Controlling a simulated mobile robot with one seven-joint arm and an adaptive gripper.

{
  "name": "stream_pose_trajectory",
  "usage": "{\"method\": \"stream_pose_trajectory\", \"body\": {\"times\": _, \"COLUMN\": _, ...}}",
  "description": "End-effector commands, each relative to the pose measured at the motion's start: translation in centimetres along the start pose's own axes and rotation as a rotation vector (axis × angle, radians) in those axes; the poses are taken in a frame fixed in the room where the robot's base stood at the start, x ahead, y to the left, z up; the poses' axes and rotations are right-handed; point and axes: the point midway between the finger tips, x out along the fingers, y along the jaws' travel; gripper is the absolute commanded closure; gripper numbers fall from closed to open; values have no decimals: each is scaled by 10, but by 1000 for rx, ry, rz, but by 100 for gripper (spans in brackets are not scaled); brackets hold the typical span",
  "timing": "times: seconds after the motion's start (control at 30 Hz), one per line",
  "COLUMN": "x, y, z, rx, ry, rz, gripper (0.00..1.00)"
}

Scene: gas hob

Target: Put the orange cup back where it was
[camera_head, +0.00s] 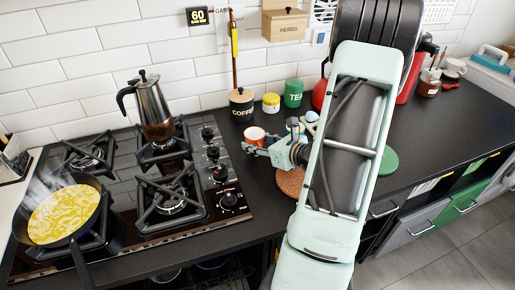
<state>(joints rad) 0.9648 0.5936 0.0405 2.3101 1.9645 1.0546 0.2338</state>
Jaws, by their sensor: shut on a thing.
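The orange cup (255,133) is on the dark worktop side of the hob, near its back right corner, in front of the coffee canister. My gripper (252,147) reaches in from the right, with its fingers at the near side of the cup. It is shut on the cup. The arm comes from the lower right and hides part of the worktop. I cannot tell whether the cup's base touches the worktop.
The gas hob (212,226) holds a moka pot (153,106) and a steaming pan with yellow food (65,214). Behind the cup stand the black coffee canister (242,108), a yellow-and-white jar (271,103) and a green tea canister (293,93). A brown round mat (288,184) lies partly under my arm.

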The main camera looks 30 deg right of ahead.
Motion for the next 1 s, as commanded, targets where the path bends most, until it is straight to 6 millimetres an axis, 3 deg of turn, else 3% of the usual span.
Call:
{"method": "stream_pose_trajectory", "body": {"times": 0.03, "x": 5, "y": 2, "z": -14, "rx": 3, "ry": 0, "rz": 0, "gripper": 92}}
{"method": "stream_pose_trajectory", "body": {"times": 0.1, "x": 7, "y": 3, "z": -19, "rx": 3, "ry": 0, "rz": -2, "gripper": 92}}
{"method": "stream_pose_trajectory", "body": {"times": 0.57, "x": 9, "y": 3, "z": -23, "rx": 1, "ry": -1, "rz": -3, "gripper": 92}}
{"method": "stream_pose_trajectory", "body": {"times": 0.6, "x": 8, "y": 3, "z": -21, "rx": 1, "ry": 0, "rz": -3, "gripper": 57}}
{"method": "stream_pose_trajectory", "body": {"times": 0.7, "x": 8, "y": 3, "z": -21, "rx": 2, "ry": 0, "rz": -3, "gripper": 46}}
{"method": "stream_pose_trajectory", "body": {"times": 1.0, "x": 8, "y": 3, "z": -20, "rx": 2, "ry": 0, "rz": -4, "gripper": 44}}
